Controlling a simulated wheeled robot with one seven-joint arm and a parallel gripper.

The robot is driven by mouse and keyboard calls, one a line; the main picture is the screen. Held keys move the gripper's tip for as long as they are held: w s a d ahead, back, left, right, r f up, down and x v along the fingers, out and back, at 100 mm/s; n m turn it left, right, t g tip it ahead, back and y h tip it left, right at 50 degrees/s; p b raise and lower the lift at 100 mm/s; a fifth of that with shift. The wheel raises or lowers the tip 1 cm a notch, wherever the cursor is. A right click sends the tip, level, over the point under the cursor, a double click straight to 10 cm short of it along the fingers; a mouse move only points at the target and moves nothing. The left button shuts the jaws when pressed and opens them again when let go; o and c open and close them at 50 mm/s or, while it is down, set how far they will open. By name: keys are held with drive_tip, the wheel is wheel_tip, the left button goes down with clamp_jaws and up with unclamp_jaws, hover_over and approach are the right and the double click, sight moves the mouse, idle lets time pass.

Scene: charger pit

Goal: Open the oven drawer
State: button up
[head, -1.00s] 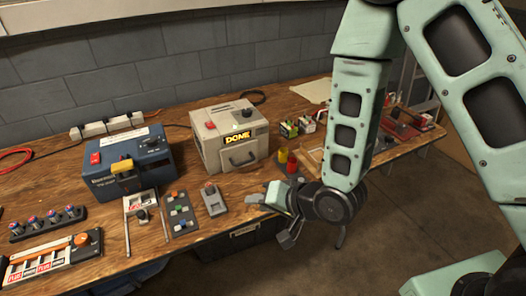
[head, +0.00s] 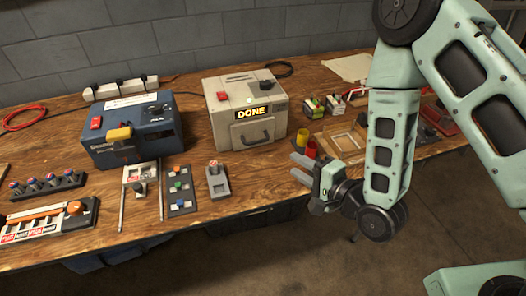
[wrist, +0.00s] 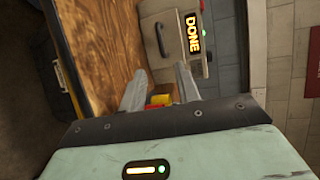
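The oven is a beige box (head: 246,115) on the workbench with a lit "DONE" sign. Its front drawer (head: 254,133) has a dark handle (head: 254,139) and looks shut. In the wrist view the drawer front (wrist: 158,48) and handle (wrist: 161,38) lie ahead of the fingers, turned sideways. My gripper (head: 301,168) is at the bench's front edge, right of and nearer than the oven, apart from the handle. It also shows in the wrist view (wrist: 158,88), with its two fingers spread and nothing between them at the tips.
Red and yellow cups (head: 306,148) stand close beyond my gripper. A blue power unit (head: 130,133) stands left of the oven. A grey switch block (head: 217,181) sits on the bench before the oven. Bare wood lies between it and my gripper.

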sight(248, 123)
drive_tip(key=b+x, duration=0.2)
drive_tip(key=shift+w+a+f, duration=0.2)
drive_tip(key=shift+w+f, duration=0.1)
drive_tip(key=shift+f, duration=0.05)
drive_tip(key=b+x, duration=0.2)
drive_tip(key=b, duration=0.6)
drive_tip(key=shift+w+a, duration=0.4)
drive_tip(key=x, duration=0.8)
drive_tip(key=shift+w+r, duration=0.1)
clamp_jaws()
